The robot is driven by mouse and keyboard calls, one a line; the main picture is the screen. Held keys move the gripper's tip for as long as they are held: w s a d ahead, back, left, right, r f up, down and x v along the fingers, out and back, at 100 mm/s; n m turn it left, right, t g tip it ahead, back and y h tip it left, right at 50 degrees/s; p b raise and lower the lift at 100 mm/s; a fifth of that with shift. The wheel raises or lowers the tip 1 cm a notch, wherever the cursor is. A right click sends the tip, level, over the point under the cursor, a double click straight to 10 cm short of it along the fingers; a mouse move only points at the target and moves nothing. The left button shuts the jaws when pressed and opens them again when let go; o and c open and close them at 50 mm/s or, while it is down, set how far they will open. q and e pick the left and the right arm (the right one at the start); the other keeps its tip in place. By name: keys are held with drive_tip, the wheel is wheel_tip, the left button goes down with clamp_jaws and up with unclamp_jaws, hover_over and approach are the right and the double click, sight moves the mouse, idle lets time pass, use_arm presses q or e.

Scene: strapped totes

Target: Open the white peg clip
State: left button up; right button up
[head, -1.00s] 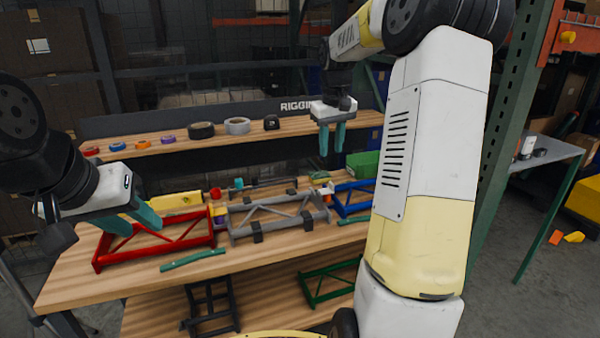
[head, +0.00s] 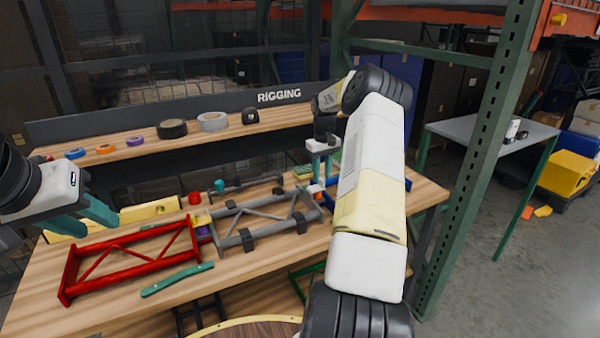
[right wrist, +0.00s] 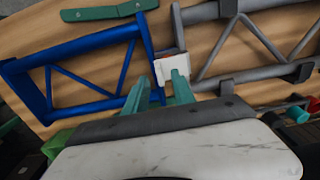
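The white peg clip (right wrist: 168,66), with an orange-red part on it, sits where the blue frame (right wrist: 88,42) meets the grey frame (right wrist: 206,12). In the head view the clip (head: 313,188) is small and partly hidden. My right gripper (right wrist: 160,88) points down at the clip, with its two teal fingers apart. One finger is beside the clip and the other overlaps its lower edge in the right wrist view; I cannot tell whether they touch it. In the head view my right gripper (head: 322,165) is just above the clip. My left gripper (head: 92,222) is open and empty above the table's left side.
A red frame (head: 125,262) lies left of the grey frame, with a yellow and purple clip (head: 203,220) between them. Green bars (head: 177,279) lie in front. Tape rolls (head: 212,122) stand on the rear shelf. A green rack post (head: 478,170) rises at the right.

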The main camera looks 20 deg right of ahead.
drive_tip(key=shift+f, duration=1)
clamp_jaws()
drive_tip(key=shift+r, duration=0.1)
